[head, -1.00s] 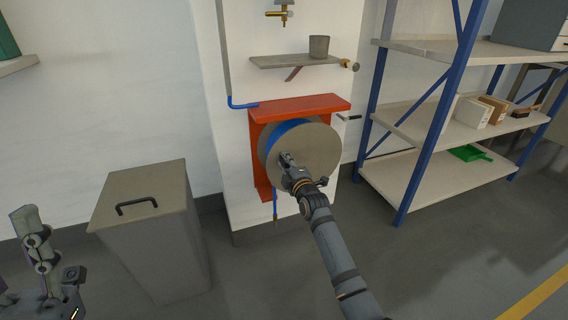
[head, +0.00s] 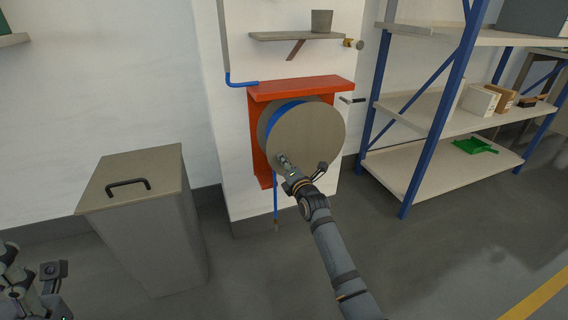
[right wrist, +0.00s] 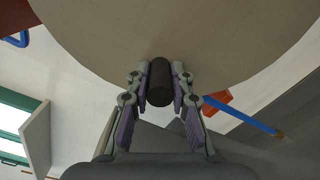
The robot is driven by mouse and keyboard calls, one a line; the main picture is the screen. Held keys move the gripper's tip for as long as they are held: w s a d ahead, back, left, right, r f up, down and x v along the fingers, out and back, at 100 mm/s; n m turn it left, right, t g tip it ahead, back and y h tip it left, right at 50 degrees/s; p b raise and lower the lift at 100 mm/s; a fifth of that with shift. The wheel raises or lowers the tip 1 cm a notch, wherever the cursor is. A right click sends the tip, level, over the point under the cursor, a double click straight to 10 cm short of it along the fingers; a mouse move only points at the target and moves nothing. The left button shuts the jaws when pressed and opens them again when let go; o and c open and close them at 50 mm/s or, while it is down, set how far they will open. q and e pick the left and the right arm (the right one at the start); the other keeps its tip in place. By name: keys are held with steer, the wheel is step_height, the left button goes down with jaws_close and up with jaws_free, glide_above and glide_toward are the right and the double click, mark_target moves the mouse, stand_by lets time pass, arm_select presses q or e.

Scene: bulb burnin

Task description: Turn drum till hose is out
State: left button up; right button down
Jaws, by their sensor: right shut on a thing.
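The hose drum (head: 312,128) has a round grey-beige face and hangs in a red wall bracket (head: 300,88). Blue hose (head: 286,118) shows wound behind the face. A free length of blue hose (head: 275,200) hangs below the drum, its end above the floor. My right gripper (head: 283,160) is at the lower left of the face. In the right wrist view, it is shut on a dark cylindrical handle (right wrist: 160,82) standing out from the drum face (right wrist: 180,30); the hanging hose (right wrist: 240,115) shows to the right. Only part of my left arm shows, at the lower left.
A lidded grey bin (head: 150,225) stands left of the drum. A blue-posted shelf rack (head: 430,125) stands at the right. The floor before the drum is clear.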

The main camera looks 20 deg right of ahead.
steer(key=shift+d+f+b, duration=0.15)
steer(key=shift+f+b, duration=0.2)
steer(key=shift+f, duration=0.25)
steer(key=shift+d+f, duration=0.1)
steer(key=shift+f, duration=0.05)
steer(key=c, duration=1.2)
jaws_free()
steer(key=shift+o, duration=0.2)
steer(key=s, duration=1.2)
steer(key=shift+d, duration=0.25)
